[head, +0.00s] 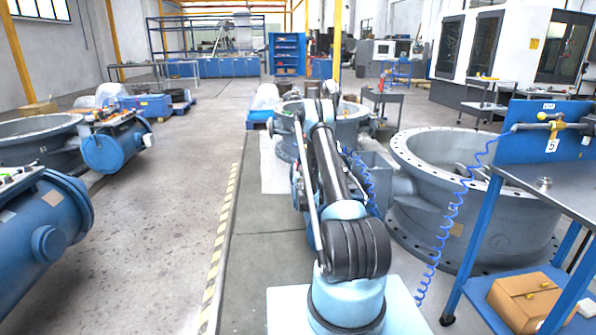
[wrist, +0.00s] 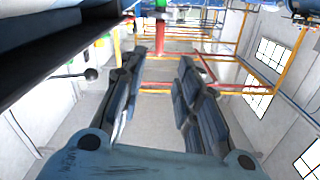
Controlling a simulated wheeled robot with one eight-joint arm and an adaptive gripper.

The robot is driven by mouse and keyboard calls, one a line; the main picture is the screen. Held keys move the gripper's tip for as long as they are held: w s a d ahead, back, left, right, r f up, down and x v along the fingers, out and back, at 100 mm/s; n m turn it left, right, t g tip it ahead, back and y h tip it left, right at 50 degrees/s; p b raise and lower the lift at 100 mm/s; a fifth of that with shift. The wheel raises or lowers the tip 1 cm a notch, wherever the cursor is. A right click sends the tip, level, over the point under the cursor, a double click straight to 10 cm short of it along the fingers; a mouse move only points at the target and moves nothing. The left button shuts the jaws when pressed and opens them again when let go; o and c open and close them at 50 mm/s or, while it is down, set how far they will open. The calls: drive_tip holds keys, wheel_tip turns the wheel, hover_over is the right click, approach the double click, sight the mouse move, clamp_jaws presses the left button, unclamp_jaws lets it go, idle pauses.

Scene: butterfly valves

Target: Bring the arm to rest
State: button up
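My arm (head: 337,175) reaches forward from its base in the middle of the head view, its dark links running away from the camera. My gripper shows in the wrist view (wrist: 162,58) with its two dark-blue padded fingers well apart and nothing between them. In the head view the gripper cannot be made out clearly behind the arm's far joint.
A large grey flanged valve body (head: 428,220) stands close right of my arm, another (head: 352,128) behind it. A blue workbench (head: 560,175) with a coiled blue hose (head: 455,215) and a cardboard box (head: 528,298) is at right. Blue valve bodies (head: 45,225) stand left. The floor between (head: 175,225) is clear.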

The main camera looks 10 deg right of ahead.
drive_tip(key=shift+s, duration=0.85)
drive_tip(key=s+r+g, duration=0.2)
drive_tip(key=s+r, duration=0.1)
drive_tip(key=r, duration=0.5)
drive_tip(key=s+r+g, duration=0.2)
drive_tip(key=s+r, duration=0.2)
drive_tip(key=r, duration=0.5)
drive_tip(key=s+r+g, duration=0.1)
drive_tip(key=s+r, duration=0.2)
drive_tip(key=s, duration=0.3)
drive_tip(key=s+r+n+g, duration=0.1)
drive_tip(key=s+r+g, duration=0.15)
drive_tip(key=s, duration=0.45)
drive_tip(key=s+r+g, duration=0.1)
drive_tip(key=s+r, duration=0.3)
drive_tip(key=s, duration=0.2)
drive_tip(key=s+n+g, duration=0.1)
drive_tip(key=s+g, duration=0.2)
drive_tip(key=s, duration=2.2)
drive_tip(key=s+f+g, duration=0.2)
drive_tip(key=s+f, duration=0.2)
drive_tip(key=s, duration=0.8)
drive_tip(key=s+f+g, duration=0.2)
drive_tip(key=s+f, duration=0.2)
drive_tip(key=s, duration=0.7)
drive_tip(key=shift+s+f, duration=0.15)
drive_tip(key=shift+s, duration=0.2)
